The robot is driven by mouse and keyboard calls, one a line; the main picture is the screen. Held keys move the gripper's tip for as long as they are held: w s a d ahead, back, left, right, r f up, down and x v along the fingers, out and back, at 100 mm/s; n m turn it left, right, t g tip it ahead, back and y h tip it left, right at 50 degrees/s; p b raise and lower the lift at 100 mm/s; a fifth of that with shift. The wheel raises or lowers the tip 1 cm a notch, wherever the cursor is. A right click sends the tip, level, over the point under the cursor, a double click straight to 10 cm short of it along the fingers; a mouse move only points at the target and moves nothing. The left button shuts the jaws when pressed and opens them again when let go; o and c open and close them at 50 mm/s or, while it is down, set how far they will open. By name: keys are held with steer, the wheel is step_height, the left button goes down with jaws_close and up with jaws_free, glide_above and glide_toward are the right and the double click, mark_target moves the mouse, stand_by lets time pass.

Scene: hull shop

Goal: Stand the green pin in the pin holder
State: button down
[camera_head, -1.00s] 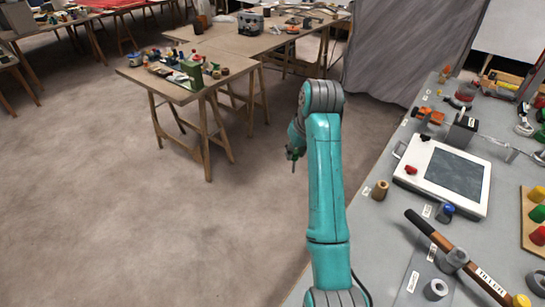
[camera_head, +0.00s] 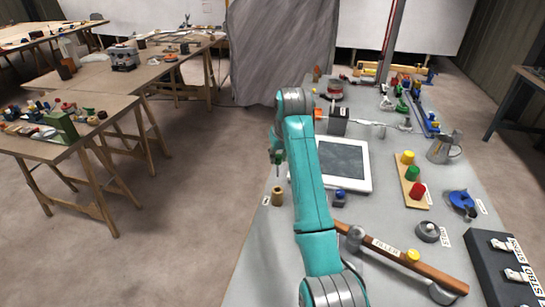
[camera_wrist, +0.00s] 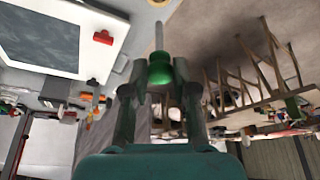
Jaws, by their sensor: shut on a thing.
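The green pin (camera_wrist: 160,70) is in my gripper (camera_wrist: 160,88), its round green head between the fingers and its thin grey shank pointing away from them. In the head view my gripper (camera_head: 277,156) is at the left edge of the grey bench, with the pin's shank (camera_head: 278,171) hanging down. A small tan wooden cylinder (camera_head: 277,197), possibly the pin holder, stands on the bench below the gripper in the picture. The pin is apart from it. Whether the cylinder has a hole on top is too small to tell.
A white framed panel (camera_head: 362,181) lies just right of the cylinder. A blue-topped object (camera_head: 340,197), a hammer-like tiller (camera_head: 395,252) and a wooden board (camera_head: 405,190) with yellow, green and red knobs are also on the bench. Open floor (camera_head: 190,220) lies to the left.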

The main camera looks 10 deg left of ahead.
steer(key=shift+f, duration=2.25)
steer(key=shift+f, duration=3.4)
stand_by(1.7)
steer(key=shift+c, duration=2.2)
jaws_free()
